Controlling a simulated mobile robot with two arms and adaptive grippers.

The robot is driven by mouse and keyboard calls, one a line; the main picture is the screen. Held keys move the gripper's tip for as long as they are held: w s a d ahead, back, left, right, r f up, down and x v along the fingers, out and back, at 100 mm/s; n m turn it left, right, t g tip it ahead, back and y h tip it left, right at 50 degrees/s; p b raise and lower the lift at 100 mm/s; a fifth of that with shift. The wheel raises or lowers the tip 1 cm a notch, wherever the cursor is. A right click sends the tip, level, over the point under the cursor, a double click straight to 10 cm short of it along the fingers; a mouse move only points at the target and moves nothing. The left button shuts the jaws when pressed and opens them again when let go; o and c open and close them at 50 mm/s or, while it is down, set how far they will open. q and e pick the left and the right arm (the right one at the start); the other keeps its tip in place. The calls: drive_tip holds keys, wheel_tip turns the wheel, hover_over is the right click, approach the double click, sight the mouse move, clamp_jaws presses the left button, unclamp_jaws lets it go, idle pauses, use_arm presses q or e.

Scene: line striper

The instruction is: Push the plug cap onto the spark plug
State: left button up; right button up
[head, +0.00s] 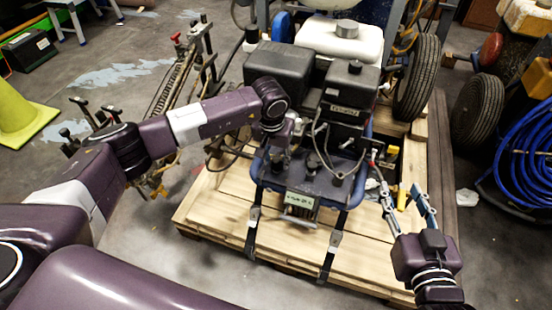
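The engine (346,100) of the line striper stands on a wooden pallet. A thin dark cable (322,150) loops down its front; I cannot clearly make out the plug cap or the spark plug at this size. My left gripper (282,158) is at the front left of the engine, pointing down and close to it. Its fingers are small and partly hidden by the wrist, so I cannot tell whether they hold anything. My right gripper (397,188) is to the right of the engine's front, over the pallet's right side. Its two fingers are spread and nothing shows between them.
The wooden pallet (215,205) carries the machine, with straps (333,254) over its front edge. A black wheel (417,78) stands right of the engine. A coiled blue hose (522,150) lies at the far right. A yellow cone (20,120) stands on the floor at left.

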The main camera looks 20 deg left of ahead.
use_arm(q)
drive_tip(key=shift+c, duration=0.5)
clamp_jaws()
drive_tip(key=shift+r, duration=0.1)
use_arm(e)
drive_tip(key=shift+f, duration=0.3)
use_arm(q)
drive_tip(key=shift+r, duration=0.15)
use_arm(e)
drive_tip(key=shift+s+f+g, duration=0.1)
drive_tip(key=shift+f+g, duration=0.1)
drive_tip(key=shift+g, duration=0.1)
drive_tip(key=shift+d, duration=0.1)
use_arm(q)
drive_tip(key=shift+r, duration=0.1)
use_arm(e)
drive_tip(key=shift+s+f, duration=0.15)
drive_tip(key=shift+f, duration=0.2)
use_arm(q)
drive_tip(key=shift+r, duration=0.15)
use_arm(e)
drive_tip(key=shift+s+d+f+g, duration=0.15)
drive_tip(key=shift+s+f+g, duration=0.15)
drive_tip(key=shift+f+g, duration=0.15)
